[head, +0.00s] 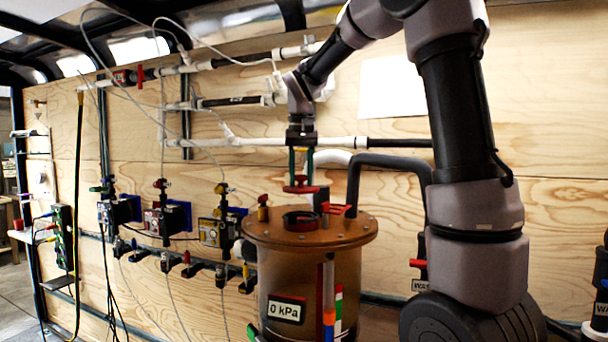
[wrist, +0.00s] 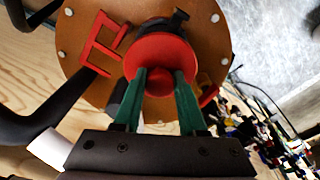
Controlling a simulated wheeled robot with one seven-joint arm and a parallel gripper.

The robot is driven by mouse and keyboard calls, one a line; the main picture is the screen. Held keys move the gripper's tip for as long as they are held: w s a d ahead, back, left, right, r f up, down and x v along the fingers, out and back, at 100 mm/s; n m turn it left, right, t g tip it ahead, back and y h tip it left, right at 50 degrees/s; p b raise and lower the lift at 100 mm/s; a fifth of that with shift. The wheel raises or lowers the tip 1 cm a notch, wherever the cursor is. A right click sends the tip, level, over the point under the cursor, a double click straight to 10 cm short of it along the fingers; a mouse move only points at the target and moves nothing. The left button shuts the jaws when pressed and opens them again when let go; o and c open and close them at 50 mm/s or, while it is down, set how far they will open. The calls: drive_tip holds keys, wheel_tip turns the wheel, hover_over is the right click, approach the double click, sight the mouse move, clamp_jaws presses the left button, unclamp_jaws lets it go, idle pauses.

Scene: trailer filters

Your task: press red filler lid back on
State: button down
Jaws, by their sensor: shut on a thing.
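My gripper (head: 301,180) is shut on the red filler lid (head: 300,188) and holds it above the tank. In the wrist view the green fingers of my gripper (wrist: 160,85) close on the knob of the round red lid (wrist: 163,55). In the wrist view the lid hides the opening.
A red bracket-like handle (head: 337,208) stands on the tank top beside the opening, next to a thick black hose (head: 388,160). A small brass fitting with a red cap (head: 263,208) stands at the left rim. White pipes (head: 310,142) run along the wall behind.

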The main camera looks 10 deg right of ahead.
sight(301, 188)
drive_tip(key=shift+f, duration=2.9)
drive_tip(key=shift+s+f, duration=0.15)
drive_tip(key=shift+c, duration=1.9)
unclamp_jaws()
drive_tip(key=o, duration=0.4)
